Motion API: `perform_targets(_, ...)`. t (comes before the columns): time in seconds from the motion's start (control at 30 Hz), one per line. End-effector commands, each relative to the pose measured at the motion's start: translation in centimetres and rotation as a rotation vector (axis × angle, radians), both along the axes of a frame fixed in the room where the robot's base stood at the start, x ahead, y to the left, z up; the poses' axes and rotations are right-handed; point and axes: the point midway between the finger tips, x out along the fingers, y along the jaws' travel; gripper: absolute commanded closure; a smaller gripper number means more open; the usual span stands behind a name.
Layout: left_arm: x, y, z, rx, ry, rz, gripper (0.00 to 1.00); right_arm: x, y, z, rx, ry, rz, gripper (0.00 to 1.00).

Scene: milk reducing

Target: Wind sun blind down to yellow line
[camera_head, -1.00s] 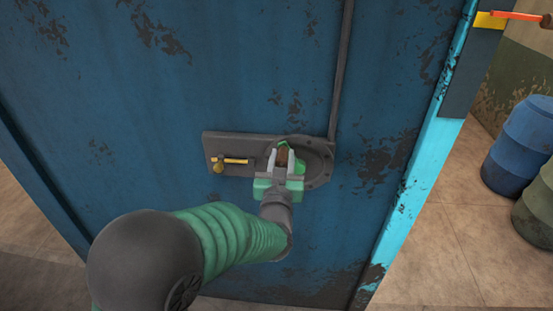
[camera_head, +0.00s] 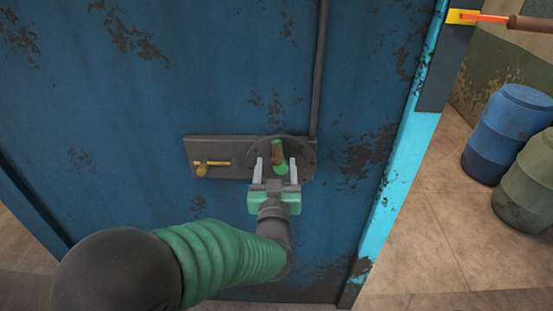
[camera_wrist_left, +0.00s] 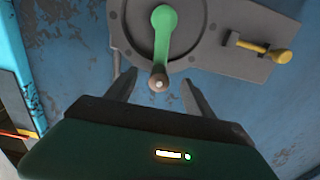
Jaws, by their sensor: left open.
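The crank (camera_head: 279,149) has a green arm and a brown handle, and sits on a round disc of a dark grey plate (camera_head: 232,151) on the blue wall. In the left wrist view the crank (camera_wrist_left: 163,36) hangs downward, with its handle (camera_wrist_left: 158,80) at the lower end. My left gripper (camera_head: 276,163) is open, its fingers on either side of the handle in the picture. In the left wrist view the handle shows near the fingertips, with gaps on both sides. The blind and a yellow line are not clearly identifiable. My right gripper is not in view.
A yellow pin (camera_head: 212,164) sticks out of the plate beside the crank. A dark rod (camera_head: 319,70) runs up the wall. A yellow block (camera_head: 462,16) with an orange-red bar is at top right. Blue (camera_head: 505,135) and green (camera_head: 528,185) barrels stand on the floor.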

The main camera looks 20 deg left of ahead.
Motion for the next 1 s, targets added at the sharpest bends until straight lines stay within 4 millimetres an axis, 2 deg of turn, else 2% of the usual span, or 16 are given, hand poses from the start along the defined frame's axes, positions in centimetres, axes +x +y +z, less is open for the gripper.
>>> perform_targets(0.37, -5.2, -1.6, 0.1, 0.002, 0.001, -0.003, 0.38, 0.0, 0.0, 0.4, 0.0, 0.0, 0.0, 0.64)
perform_targets(0.43, -6.2, -1.8, -0.5, -0.001, -0.004, -0.002, 0.38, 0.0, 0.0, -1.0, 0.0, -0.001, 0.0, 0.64)
perform_targets(0.53, -7.3, -2.1, -0.4, -0.001, -0.002, -0.002, 0.38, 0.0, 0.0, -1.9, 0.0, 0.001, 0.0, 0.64)
perform_targets(1.0, -7.6, -2.2, -0.1, 0.0, 0.002, -0.001, 0.38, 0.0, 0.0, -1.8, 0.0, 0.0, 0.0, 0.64)
